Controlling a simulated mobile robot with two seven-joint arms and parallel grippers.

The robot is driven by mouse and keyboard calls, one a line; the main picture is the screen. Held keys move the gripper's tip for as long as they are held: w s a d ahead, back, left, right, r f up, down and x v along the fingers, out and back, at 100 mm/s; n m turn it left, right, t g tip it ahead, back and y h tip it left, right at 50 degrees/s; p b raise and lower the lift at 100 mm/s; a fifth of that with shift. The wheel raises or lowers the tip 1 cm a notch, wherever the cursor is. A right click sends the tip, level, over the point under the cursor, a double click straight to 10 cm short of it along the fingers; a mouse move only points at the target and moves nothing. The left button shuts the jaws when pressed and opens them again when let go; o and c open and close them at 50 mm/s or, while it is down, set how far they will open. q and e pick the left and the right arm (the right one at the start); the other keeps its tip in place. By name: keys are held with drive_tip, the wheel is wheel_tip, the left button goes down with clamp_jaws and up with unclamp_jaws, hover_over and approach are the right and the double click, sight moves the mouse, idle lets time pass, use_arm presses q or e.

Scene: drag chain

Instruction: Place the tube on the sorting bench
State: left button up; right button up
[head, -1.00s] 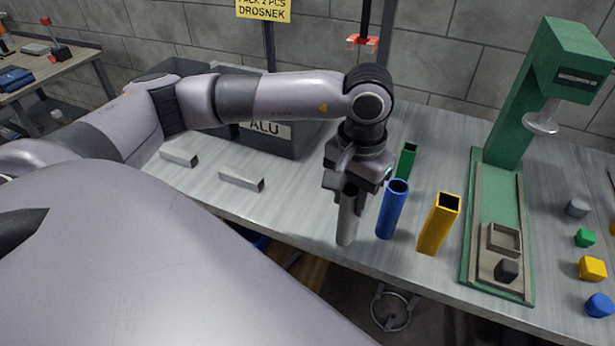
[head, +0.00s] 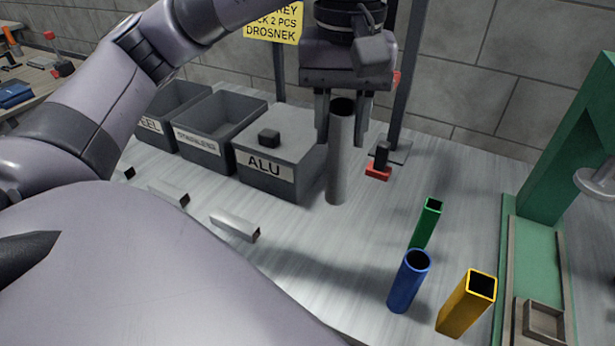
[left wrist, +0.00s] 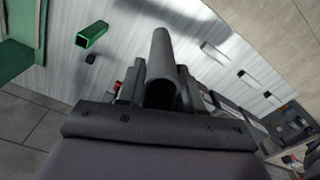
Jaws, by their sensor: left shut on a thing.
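My left gripper (head: 341,115) is shut on a grey round tube (head: 339,165) and holds it upright by its upper part. The tube's dark open top shows between the fingers. It hangs over the metal-topped bench (head: 290,260), to the right of the ALU bin; I cannot tell how far its lower end is above the surface. In the left wrist view the tube (left wrist: 161,70) points away from the camera between the fingers. My right gripper is not in view.
Green (head: 426,222), blue (head: 408,282) and yellow (head: 467,302) tubes stand at the bench's right. The ALU bin (head: 265,172) and two other bins line the back left. Short metal profiles (head: 234,225) lie in front. A red-based dark object (head: 379,165) stands behind the tube.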

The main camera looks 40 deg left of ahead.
use_arm(q)
wheel_tip(320, 180, down, 20)
drive_tip(key=b, duration=0.1)
drive_tip(key=shift+s+r, duration=0.15)
drive_tip(key=shift+r, duration=0.05)
idle(0.3)
drive_tip(key=shift+f+b, duration=0.2)
drive_tip(key=shift+b, duration=0.25)
drive_tip(key=o, duration=1.1)
drive_tip(key=shift+r, duration=0.15)
